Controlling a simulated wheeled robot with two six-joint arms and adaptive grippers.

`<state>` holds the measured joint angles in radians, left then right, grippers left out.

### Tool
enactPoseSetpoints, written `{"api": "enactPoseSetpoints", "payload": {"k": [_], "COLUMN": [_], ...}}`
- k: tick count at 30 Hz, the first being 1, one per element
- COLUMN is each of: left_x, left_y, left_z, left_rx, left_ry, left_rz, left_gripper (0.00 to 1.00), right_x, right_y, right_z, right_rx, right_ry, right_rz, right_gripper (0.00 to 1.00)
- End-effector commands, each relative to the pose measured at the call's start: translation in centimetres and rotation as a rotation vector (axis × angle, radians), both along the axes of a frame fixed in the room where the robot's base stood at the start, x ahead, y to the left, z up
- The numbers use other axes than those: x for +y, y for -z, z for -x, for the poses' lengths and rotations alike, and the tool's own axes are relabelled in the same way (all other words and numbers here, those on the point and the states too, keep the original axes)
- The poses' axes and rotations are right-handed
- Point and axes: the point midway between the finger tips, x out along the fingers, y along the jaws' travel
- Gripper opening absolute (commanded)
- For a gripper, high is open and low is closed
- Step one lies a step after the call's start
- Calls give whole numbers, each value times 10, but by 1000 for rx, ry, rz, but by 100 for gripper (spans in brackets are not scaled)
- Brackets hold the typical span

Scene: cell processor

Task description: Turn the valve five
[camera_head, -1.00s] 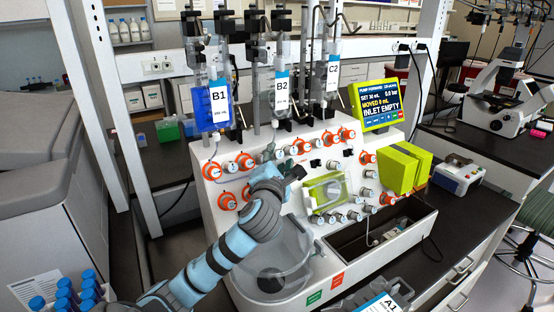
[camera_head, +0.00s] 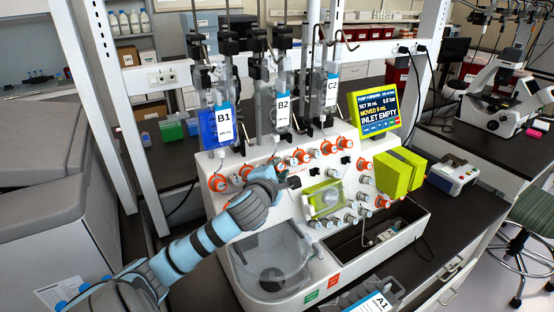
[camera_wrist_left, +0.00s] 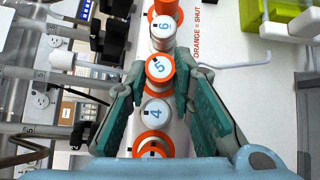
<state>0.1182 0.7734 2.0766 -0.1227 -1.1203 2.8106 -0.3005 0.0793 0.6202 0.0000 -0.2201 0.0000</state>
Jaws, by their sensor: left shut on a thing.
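The white cell processor (camera_head: 225,195) carries rows of round valve knobs with orange parts. In the left wrist view, valve five (camera_wrist_left: 159,67) shows a white face with a blue 5 and an orange rim. My left gripper (camera_wrist_left: 160,72) has its green fingers on either side of valve five, closed on it. In the head view my left gripper (camera_head: 286,181) is at the valve panel, and my arm hides some knobs near it. Valve six (camera_wrist_left: 164,27) is just above valve five, and valve four (camera_wrist_left: 153,111) just below. My right gripper is not in view.
Bags B1 (camera_head: 224,124), B2 (camera_head: 283,110) and C2 (camera_head: 331,90) hang above the panel. A lit screen (camera_head: 378,112) reads INLET EMPTY. A clear round basin (camera_head: 268,262) sits below my arm. An A1 label (camera_head: 380,304) shows at the bottom edge.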

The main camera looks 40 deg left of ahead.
Motion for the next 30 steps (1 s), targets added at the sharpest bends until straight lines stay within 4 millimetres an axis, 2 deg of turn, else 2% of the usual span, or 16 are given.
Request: {"api": "enactPoseSetpoints", "payload": {"k": [5,6,9,17,20,27,30], "left_x": [0,0,0,0,-3,-28,-34], "left_y": [0,0,0,0,-1,-12,-15], "left_z": [-1,-1,-1,0,5,47,59], "left_rx": [-7,-7,-8,-7,-8,-7,-7], "left_ry": [1,1,1,0,1,4,2], "left_rz": [-5,-5,-4,-4,-6,-7,-6], "left_gripper": [0,27,42,42,42,42,42], "right_x": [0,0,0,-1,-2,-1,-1], "right_y": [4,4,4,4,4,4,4], "right_z": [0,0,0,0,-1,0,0], "right_rx": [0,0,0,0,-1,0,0], "right_ry": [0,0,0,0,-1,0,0], "right_rz": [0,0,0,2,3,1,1], "right_gripper": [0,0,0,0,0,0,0]}}
